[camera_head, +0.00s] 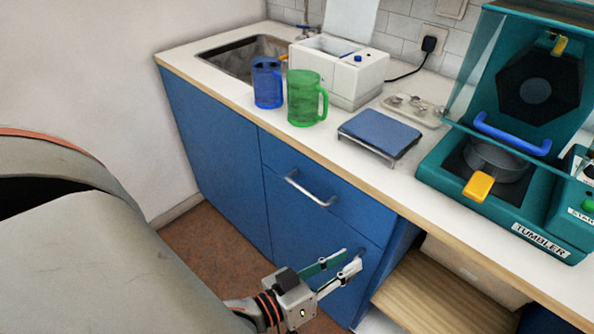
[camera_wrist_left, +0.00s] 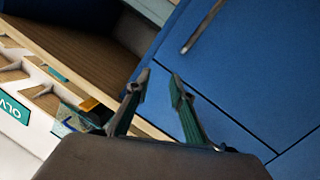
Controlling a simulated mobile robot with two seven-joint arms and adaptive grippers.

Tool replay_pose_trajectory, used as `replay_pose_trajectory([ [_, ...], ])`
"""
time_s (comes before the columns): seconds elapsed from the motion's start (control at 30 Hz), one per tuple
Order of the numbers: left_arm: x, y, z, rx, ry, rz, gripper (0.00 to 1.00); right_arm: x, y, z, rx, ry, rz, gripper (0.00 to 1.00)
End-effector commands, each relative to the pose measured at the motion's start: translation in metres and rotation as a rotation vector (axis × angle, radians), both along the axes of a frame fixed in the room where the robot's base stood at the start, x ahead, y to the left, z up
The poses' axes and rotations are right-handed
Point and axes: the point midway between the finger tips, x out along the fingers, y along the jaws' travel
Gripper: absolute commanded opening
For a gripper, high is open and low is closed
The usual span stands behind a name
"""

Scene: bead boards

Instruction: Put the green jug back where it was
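The green jug (camera_head: 303,98) stands upright on the white counter, with its handle to the right. It stands just right of a blue jug (camera_head: 267,85), near the counter's front edge. My left gripper (camera_head: 351,263) is low in front of the blue cabinet, well below the counter and away from the jug. In the left wrist view its two fingers (camera_wrist_left: 161,77) are apart with nothing between them, and no jug shows there. My right gripper is in neither view.
Behind the jugs are a sink (camera_head: 245,58) and a white box-shaped device (camera_head: 340,75). To the right are a blue-topped plate (camera_head: 380,132) and a teal tumbler machine (camera_head: 520,165). A drawer handle (camera_head: 310,190) juts out above my left gripper. An open wooden shelf (camera_head: 430,295) lies lower right.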

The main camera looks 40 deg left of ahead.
Motion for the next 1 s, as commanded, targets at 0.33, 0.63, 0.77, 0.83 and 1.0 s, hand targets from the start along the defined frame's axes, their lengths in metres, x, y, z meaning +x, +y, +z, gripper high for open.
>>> replay_pose_trajectory([
  [0.33, -0.087, 0.048, -0.151, 0.662, 0.319, -0.147, 0.23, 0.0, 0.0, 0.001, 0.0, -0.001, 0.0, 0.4],
  [0.63, -0.092, 0.052, -0.157, 0.692, 0.333, -0.155, 0.23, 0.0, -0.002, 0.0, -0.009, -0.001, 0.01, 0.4],
  [0.77, -0.088, 0.052, -0.147, 0.688, 0.322, -0.15, 0.23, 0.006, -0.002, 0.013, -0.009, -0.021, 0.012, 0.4],
  [0.83, -0.084, 0.05, -0.133, 0.682, 0.31, -0.145, 0.23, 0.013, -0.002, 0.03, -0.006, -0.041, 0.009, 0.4],
  [1.0, -0.084, 0.046, -0.106, 0.655, 0.304, -0.14, 0.23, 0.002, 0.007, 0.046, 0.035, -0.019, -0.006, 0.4],
])
